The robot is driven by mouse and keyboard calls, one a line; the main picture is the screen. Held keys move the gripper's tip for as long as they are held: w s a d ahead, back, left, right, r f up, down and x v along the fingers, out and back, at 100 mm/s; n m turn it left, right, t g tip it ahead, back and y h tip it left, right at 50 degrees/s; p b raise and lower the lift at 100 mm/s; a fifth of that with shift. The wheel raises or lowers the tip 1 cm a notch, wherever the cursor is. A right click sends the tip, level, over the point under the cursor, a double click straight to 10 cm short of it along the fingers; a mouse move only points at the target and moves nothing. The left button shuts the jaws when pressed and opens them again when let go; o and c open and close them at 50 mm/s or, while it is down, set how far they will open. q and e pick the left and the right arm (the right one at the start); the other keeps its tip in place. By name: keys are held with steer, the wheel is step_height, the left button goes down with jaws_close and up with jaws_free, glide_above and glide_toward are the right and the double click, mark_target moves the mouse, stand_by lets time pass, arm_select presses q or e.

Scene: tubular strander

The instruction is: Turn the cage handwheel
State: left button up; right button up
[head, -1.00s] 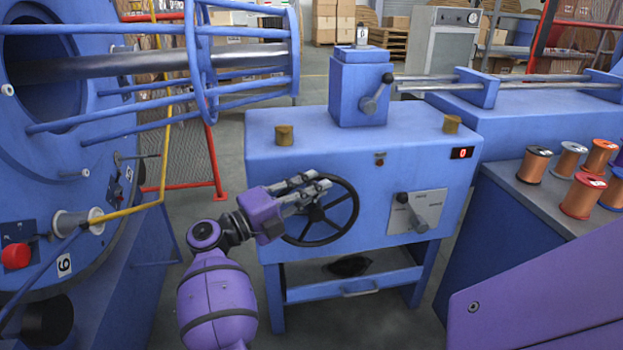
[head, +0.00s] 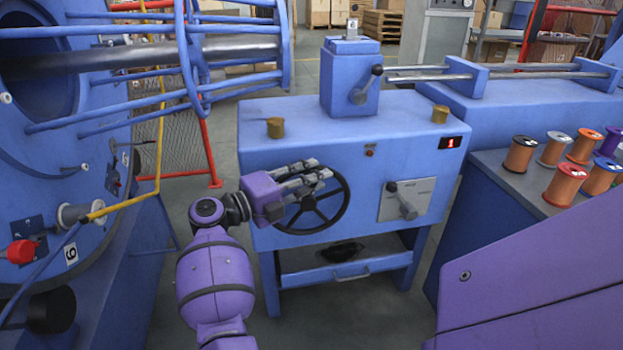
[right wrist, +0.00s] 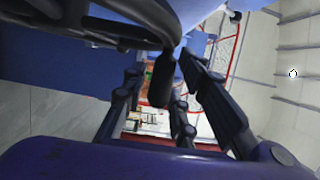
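The black spoked handwheel (head: 308,203) is on the front of the blue cabinet in the head view. My right gripper (head: 318,168) lies over the wheel's upper part and covers some of its rim. In the right wrist view a black handle (right wrist: 161,80) stands between the fingers of the right gripper (right wrist: 162,68). The fingers are apart, with gaps showing beside the handle, so the gripper looks open around it. The wheel's dark rim (right wrist: 120,28) crosses the top left there. The blue tubular cage (head: 185,60) is at the upper left. My left gripper is not in view.
The blue cabinet (head: 290,165) carries a red lit display (head: 450,143) reading 1 and a selector lever (head: 405,206). A machine with a red knob (head: 20,252) stands at left. Several wire spools (head: 565,185) stand on a bench at right.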

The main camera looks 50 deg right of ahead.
steer(key=shift+o, duration=0.3)
steer(key=shift+a, duration=0.1)
steer(key=v, duration=1.2)
steer(key=shift+r, duration=0.1)
